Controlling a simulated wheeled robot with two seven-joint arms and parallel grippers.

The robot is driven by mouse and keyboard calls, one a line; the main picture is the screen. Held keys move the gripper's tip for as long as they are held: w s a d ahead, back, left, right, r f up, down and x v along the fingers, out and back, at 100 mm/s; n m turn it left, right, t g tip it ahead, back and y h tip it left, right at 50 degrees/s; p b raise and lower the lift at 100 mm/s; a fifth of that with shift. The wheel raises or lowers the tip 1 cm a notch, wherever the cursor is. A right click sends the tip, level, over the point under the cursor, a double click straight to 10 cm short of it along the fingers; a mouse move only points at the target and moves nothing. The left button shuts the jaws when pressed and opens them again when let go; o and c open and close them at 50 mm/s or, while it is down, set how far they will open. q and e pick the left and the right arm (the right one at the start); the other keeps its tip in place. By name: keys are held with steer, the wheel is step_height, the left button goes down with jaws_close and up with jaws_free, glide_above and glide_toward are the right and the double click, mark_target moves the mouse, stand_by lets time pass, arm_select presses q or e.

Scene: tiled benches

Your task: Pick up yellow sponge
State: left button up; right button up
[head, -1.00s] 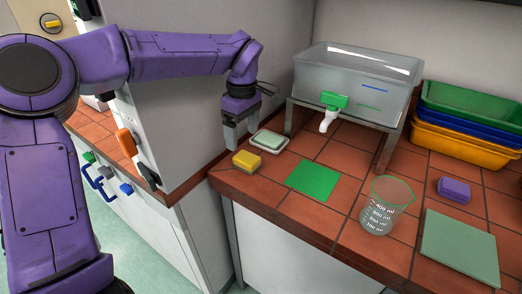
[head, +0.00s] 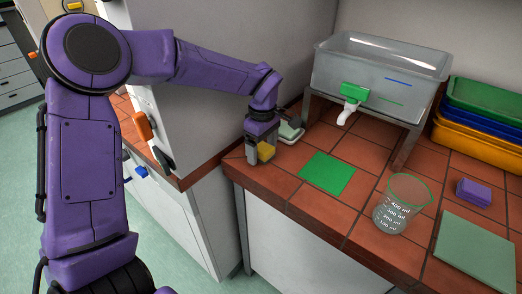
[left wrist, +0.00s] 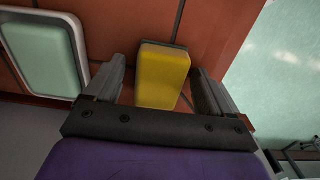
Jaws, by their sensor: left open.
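The yellow sponge (head: 266,151) lies on the red tiled bench near its left end. In the left wrist view the sponge (left wrist: 162,77) sits between the two grey fingers, with a gap showing at each side. My left gripper (head: 260,156) is open and down at the sponge, one finger on each side of it. It also shows in the left wrist view (left wrist: 160,95). The fingers hide part of the sponge in the head view. My right gripper is not in view.
A dish with a pale green block (head: 290,130) is close beside the gripper. A green square (head: 327,173), a beaker (head: 398,207), a purple sponge (head: 473,191) and a clear tank with tap (head: 375,80) stand further right. The bench edge is near.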

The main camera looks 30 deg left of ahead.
mark_target(263, 148)
arm_select(q)
steer(key=c, duration=1)
steer(key=shift+r, duration=0.1)
steer(key=shift+c, duration=0.2)
steer(key=shift+r, duration=0.35)
step_height(263, 148, up, 3)
steer(key=shift+s+d+f, duration=0.1)
steer(key=shift+s+d, duration=0.05)
steer(key=s+d+r+b, duration=0.1)
steer(key=s+d+r, duration=0.7)
steer(key=s+r, duration=0.1)
steer(key=shift+s+d+r, duration=0.2)
steer(key=shift+s+d, duration=0.2)
steer(key=shift+s, duration=0.3)
steer(key=shift+o, duration=0.5)
